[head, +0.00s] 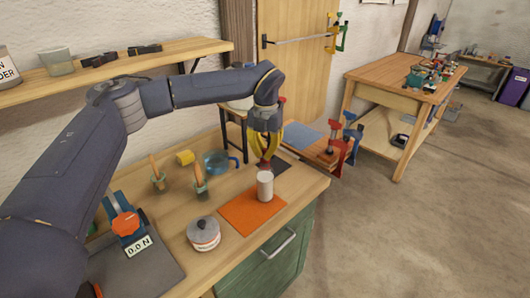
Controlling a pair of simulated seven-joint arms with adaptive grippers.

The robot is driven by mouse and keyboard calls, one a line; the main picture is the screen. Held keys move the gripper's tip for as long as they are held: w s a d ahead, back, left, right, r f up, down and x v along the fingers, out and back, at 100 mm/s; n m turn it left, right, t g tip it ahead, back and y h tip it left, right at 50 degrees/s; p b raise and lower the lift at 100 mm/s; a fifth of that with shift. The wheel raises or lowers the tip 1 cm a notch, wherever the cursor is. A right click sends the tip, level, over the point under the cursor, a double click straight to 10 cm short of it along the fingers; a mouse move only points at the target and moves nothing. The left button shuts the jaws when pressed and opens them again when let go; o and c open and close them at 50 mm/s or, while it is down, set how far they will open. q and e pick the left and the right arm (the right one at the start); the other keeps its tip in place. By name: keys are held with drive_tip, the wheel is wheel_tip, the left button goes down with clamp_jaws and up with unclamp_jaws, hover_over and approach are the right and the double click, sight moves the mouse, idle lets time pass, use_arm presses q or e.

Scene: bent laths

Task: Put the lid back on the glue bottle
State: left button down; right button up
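A plain white cylinder (265,187), which looks like the glue bottle, stands upright on an orange mat (240,212) on the workbench. My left gripper (264,162) has yellow fingers and points down just above and behind the cylinder's top. Something dark red (263,167) shows at its fingertips. I cannot tell if this is the lid or part of the gripper, nor if the fingers are closed on it. No separate lid is clearly visible. My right gripper is not in view.
A labelled jar with a grey top (203,233) stands left of the orange mat. A blue mug (217,162), a yellow cylinder (185,157) and two upright wooden-handled tools stand behind. Clamps (344,145) stand beyond.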

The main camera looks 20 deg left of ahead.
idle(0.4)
use_arm(q)
drive_tip(key=c, duration=0.9)
unclamp_jaws()
drive_tip(key=shift+c, duration=0.2)
drive_tip(key=shift+r, duration=3.5)
clamp_jaws()
